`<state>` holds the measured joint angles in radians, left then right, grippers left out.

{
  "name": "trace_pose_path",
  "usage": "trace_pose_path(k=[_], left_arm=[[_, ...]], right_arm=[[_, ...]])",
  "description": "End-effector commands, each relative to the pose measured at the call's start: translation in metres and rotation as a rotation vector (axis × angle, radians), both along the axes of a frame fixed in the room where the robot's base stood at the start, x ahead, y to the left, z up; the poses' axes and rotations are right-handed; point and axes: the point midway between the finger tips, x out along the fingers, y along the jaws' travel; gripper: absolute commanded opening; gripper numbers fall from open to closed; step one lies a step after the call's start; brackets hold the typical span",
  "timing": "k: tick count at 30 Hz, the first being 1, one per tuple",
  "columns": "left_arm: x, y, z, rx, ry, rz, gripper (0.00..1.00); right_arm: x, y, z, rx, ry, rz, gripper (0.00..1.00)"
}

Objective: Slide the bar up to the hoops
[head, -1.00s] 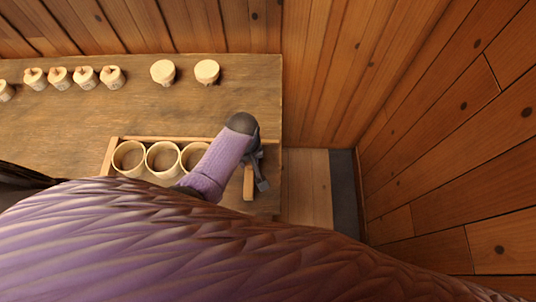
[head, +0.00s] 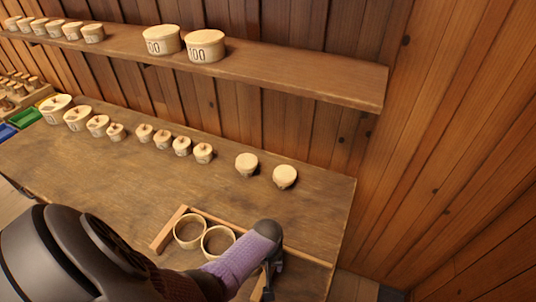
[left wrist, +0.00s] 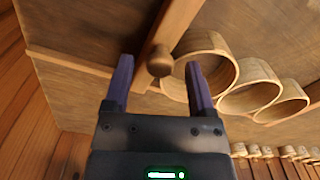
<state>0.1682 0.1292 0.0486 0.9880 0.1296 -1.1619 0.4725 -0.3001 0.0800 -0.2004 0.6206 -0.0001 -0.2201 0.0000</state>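Thin pale wooden hoops stand in a row on the bench; two (head: 190,231) (head: 218,242) show in the head view, and my forearm hides the rest. The left wrist view shows three hoops (left wrist: 246,98). The bar (left wrist: 176,22) carries a round knob (left wrist: 159,61) and lies beside the nearest hoop; I cannot tell whether they touch. A bit of the bar (head: 260,288) shows below my left gripper (head: 272,274). In the left wrist view my left gripper (left wrist: 158,66) is open, its fingers on either side of the knob, apart from it. My right gripper is out of view.
A wooden end piece (head: 168,229) and a back rail (head: 290,248) border the hoops. A shelf (head: 300,75) with lidded round boxes (head: 206,46) hangs above. Bare bench lies between the spools and the rail.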

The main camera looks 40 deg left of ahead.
Motion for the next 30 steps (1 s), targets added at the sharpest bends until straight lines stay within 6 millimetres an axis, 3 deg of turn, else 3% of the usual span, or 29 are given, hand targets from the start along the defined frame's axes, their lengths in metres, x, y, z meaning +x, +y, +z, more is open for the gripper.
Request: trace_pose_path(k=[7, 13, 18, 30], left_arm=[[0.001, 0.000, 0.010, -0.001, -0.003, 0.000, 0.72], [0.000, 0.000, 0.062, 0.000, -0.004, 0.000, 0.72], [0.000, 0.000, 0.093, 0.000, -0.001, 0.000, 0.72], [0.000, 0.000, 0.099, 0.000, 0.000, 0.000, 0.72]], right_arm=[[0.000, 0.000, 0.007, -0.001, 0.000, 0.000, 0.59], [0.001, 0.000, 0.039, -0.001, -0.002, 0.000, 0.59], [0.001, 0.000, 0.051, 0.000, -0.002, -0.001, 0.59], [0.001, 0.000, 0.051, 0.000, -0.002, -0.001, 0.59]])
